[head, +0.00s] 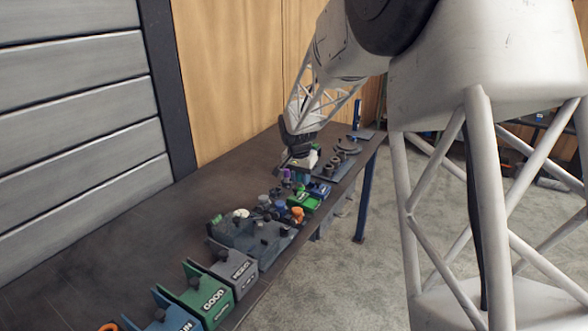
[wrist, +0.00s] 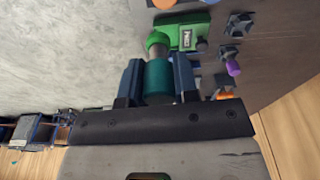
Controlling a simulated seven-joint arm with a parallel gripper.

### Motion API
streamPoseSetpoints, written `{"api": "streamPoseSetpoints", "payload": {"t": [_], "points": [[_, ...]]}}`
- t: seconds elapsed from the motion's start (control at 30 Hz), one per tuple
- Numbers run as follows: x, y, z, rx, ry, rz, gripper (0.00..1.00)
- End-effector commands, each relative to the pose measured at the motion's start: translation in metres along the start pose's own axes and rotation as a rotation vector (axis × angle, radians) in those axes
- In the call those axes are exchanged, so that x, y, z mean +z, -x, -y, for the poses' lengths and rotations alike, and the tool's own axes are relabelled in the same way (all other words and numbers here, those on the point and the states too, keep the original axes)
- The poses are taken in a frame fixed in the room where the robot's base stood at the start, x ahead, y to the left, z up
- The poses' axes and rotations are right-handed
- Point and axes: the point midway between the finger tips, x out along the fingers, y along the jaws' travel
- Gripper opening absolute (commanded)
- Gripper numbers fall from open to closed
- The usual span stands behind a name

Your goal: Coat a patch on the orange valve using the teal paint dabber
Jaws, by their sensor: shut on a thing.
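My gripper (wrist: 158,70) is shut on the teal paint dabber (wrist: 159,84), a teal cylinder between its two dark blue fingers. In the head view my gripper (head: 301,163) hangs low over the far part of the bench, just beyond a green block. The orange valve (head: 297,214) is on the near side of that block, on the grey pipe assembly. In the wrist view an orange part (wrist: 165,3) is cut off by the top edge, past the green block, apart from the dabber; it looks like the valve. The dabber's working end is hard to make out.
The green labelled block (wrist: 188,36) with a round green knob is close ahead of the dabber. A purple-tipped piece (wrist: 232,66) stands right of it. Labelled bins, including a green one (head: 208,297), line the near bench edge. The bench's left side is clear.

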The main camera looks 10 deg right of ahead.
Motion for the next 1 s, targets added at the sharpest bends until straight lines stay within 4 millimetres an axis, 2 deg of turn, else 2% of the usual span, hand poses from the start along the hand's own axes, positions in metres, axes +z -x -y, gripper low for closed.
{"api": "streamPoseSetpoints", "payload": {"t": [0.2, 0.63, 1.0], "points": [[0.003, -0.003, -0.007, 0.006, -0.048, -0.002, 0.05], [0.004, -0.006, -0.007, 0.007, -0.048, -0.001, 0.05], [0.008, -0.034, -0.007, 0.007, -0.047, -0.001, 0.05]]}}
